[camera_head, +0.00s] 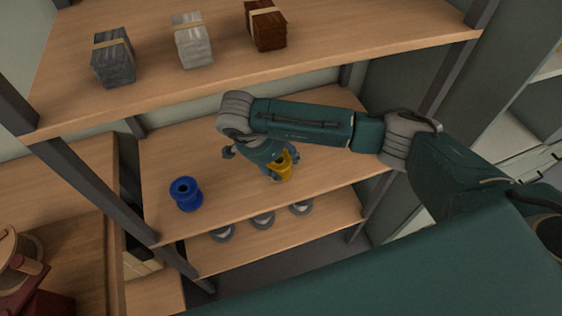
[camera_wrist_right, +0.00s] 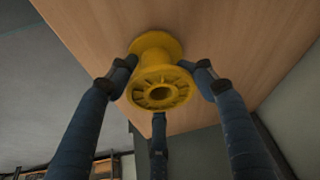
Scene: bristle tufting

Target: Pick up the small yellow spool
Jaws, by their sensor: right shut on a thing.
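The small yellow spool (camera_head: 284,168) is at the middle shelf in the head view, partly hidden by my right gripper (camera_head: 277,166). In the right wrist view the yellow spool (camera_wrist_right: 160,85) sits between the fingers of my right gripper (camera_wrist_right: 163,88), which is shut on it. Wooden shelf surface shows behind the spool there. I cannot tell whether the spool still touches the shelf. My left gripper is not in view.
A blue spool (camera_head: 185,194) stands on the same shelf (camera_head: 165,150) to the left. Banded bundles in dark grey (camera_head: 114,62), pale grey (camera_head: 192,42) and brown (camera_head: 266,27) stand on the shelf above. Grey rings (camera_head: 262,220) lie on the shelf below.

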